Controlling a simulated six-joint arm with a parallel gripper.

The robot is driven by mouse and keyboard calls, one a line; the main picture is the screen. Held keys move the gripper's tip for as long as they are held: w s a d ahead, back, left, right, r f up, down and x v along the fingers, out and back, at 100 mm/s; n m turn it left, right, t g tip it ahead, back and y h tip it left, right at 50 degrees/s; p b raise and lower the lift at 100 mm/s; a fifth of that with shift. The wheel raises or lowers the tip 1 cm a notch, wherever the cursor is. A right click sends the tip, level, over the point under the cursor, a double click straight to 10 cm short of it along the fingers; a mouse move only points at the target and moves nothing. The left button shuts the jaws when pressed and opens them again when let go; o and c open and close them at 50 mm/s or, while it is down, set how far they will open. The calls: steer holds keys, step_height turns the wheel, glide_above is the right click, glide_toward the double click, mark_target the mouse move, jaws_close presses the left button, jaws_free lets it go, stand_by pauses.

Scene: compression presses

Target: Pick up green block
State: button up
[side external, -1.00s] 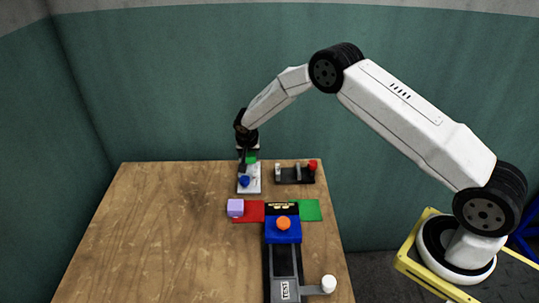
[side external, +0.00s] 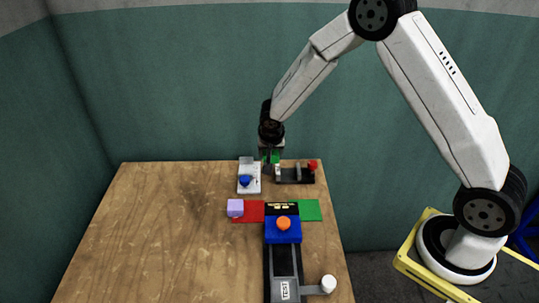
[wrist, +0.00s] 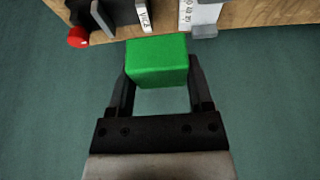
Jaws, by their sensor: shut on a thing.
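The green block (wrist: 157,62) is between the two dark fingers of my gripper (wrist: 158,85) in the wrist view. My gripper is shut on it. In the side view my gripper (side external: 270,157) is at the back of the table, and a bit of the green block (side external: 275,156) shows between the fingers. The block appears raised, near the gap between the white fixture and the dark vise; its exact height is hard to tell.
A white fixture (side external: 250,188) with a blue knob and a dark vise (side external: 295,176) with a red knob stand close by. A lilac block (side external: 235,208) sits on the edge of a red pad (side external: 255,212). A green pad (side external: 310,210) and a blue press (side external: 283,232) are nearer. The left table is clear.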

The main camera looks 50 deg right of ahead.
steer(key=shift+s+r, duration=0.3)
steer(key=shift+s, duration=0.3)
stand_by(0.3)
steer(key=shift+w+d+f+m, duration=0.25)
steer(key=shift+d+m, duration=0.2)
steer(key=shift+m, duration=0.25)
steer(key=d+f+m+g, duration=0.4)
steer(key=d+m+g, duration=0.2)
steer(key=m, duration=1)
steer(key=shift+w+d+f+m, duration=0.3)
steer(key=shift+w+d+f, duration=0.05)
steer(key=shift+d, duration=0.5)
steer(key=shift+f, duration=0.15)
